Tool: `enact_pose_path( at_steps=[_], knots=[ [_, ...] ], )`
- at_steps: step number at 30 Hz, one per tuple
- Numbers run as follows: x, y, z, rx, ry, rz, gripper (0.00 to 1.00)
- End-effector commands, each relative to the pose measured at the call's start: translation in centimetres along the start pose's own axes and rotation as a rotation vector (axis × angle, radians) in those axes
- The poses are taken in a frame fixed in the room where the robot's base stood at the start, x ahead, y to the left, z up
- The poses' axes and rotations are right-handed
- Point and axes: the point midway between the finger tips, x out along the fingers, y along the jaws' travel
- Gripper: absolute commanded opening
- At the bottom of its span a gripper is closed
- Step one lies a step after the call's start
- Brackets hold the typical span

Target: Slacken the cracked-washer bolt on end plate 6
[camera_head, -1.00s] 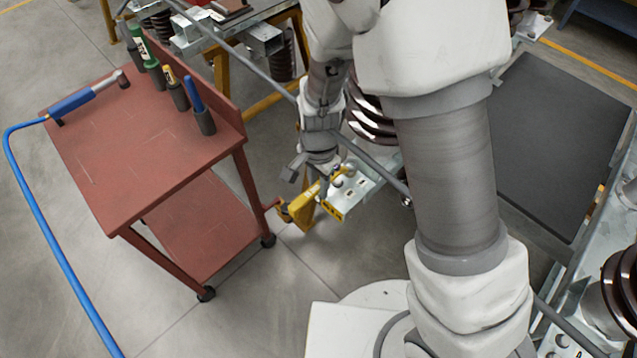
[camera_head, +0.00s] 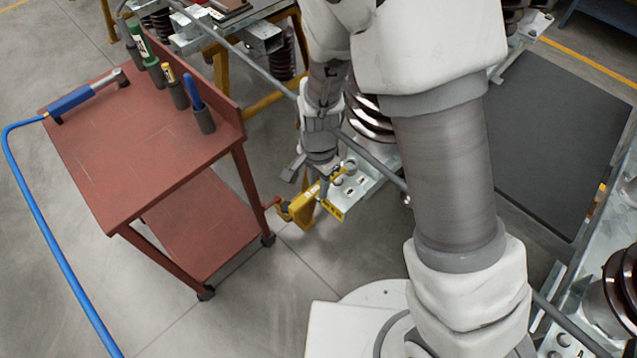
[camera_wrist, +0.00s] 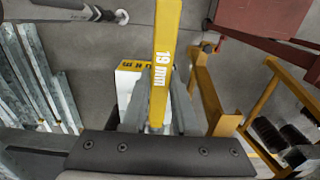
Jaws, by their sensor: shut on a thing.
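Bolt heads (camera_head: 349,165) show on the plate close to my gripper. I cannot tell which one has the cracked washer, nor whether the wrench sits on a bolt.
A red cart (camera_head: 110,160) at left carries a blue-handled tool (camera_head: 72,101) with a blue hose, and several upright tools in holders (camera_head: 180,95). A grey bar (camera_head: 250,65) crosses near my arm. A yellow trestle (camera_wrist: 215,100) stands by the plate.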

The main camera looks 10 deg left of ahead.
Motion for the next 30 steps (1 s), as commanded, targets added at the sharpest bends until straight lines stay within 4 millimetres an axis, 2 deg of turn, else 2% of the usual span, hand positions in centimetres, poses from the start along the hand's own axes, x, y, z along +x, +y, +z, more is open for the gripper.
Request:
enact_pose_path(
  at_steps=[15, 30],
  knots=[
    [1.4, 0.0, 0.0, 0.0, 0.0, 0.0, 0.0],
    [1.4, 0.2, 0.0, -0.017, 0.0, 0.0, 0.0]
  ],
)
